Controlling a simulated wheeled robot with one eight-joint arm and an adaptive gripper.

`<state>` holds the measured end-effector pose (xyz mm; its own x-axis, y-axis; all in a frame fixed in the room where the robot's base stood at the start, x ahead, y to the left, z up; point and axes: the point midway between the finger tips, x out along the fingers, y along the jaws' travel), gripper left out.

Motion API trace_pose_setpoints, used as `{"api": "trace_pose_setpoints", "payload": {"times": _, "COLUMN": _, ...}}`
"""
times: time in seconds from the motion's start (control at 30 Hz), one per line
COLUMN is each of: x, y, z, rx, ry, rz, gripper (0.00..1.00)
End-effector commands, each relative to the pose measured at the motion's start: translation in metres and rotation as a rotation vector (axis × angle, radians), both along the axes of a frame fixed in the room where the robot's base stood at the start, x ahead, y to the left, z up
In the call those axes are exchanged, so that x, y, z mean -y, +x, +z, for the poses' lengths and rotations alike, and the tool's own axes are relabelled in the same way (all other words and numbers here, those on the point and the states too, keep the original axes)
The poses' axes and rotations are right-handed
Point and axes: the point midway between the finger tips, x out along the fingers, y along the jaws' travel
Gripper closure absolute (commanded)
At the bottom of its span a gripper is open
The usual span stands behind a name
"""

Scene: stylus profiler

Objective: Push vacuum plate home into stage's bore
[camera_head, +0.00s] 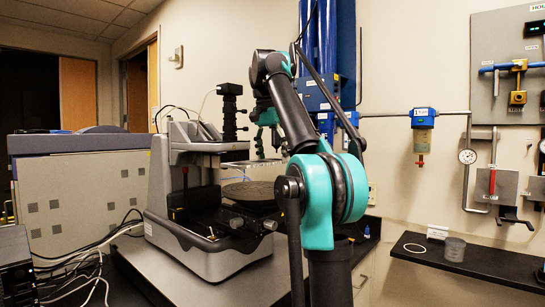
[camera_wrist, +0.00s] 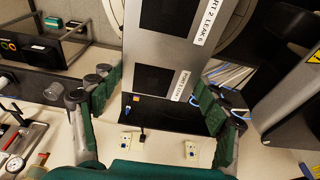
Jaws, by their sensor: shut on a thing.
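In the head view, a dark round plate (camera_head: 250,190) with faint rings lies on the stage (camera_head: 222,216) of the grey profiler; I take it to be the vacuum plate. I cannot tell how deep it sits, and the bore is hidden. My gripper (camera_head: 268,150) is above the plate's far right part, apart from it. In the wrist view my gripper (camera_wrist: 155,100) has its two dark green fingers far apart, one on each side of a grey panel with black squares. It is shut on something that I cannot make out.
The profiler's column (camera_head: 229,115) stands close left of my gripper. A clear pane (camera_head: 238,164) shows above the plate. Blue cylinders (camera_head: 328,60) are on the wall behind. A black shelf (camera_head: 470,262) at the right holds a pale ring (camera_head: 415,248) and a clear cup (camera_head: 455,249).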

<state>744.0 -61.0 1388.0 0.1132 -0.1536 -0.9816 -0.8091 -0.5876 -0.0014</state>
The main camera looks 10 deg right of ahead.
Motion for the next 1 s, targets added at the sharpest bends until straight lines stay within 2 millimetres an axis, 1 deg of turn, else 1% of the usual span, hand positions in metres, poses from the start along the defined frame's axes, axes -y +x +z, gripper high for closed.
{"api": "trace_pose_setpoints", "payload": {"times": 0.3, "x": 0.000, "y": 0.000, "z": -0.028, "rx": 0.000, "ry": 0.000, "rz": 0.000, "gripper": 0.82}}
{"api": "trace_pose_setpoints", "payload": {"times": 0.5, "x": 0.000, "y": 0.000, "z": -0.043, "rx": 0.000, "ry": 0.000, "rz": 0.000, "gripper": 0.82}}
{"api": "trace_pose_setpoints", "payload": {"times": 0.7, "x": 0.000, "y": 0.000, "z": -0.049, "rx": 0.000, "ry": 0.000, "rz": 0.000, "gripper": 0.82}}
{"api": "trace_pose_setpoints", "payload": {"times": 1.0, "x": 0.000, "y": 0.000, "z": -0.049, "rx": 0.000, "ry": 0.000, "rz": 0.000, "gripper": 0.82}}
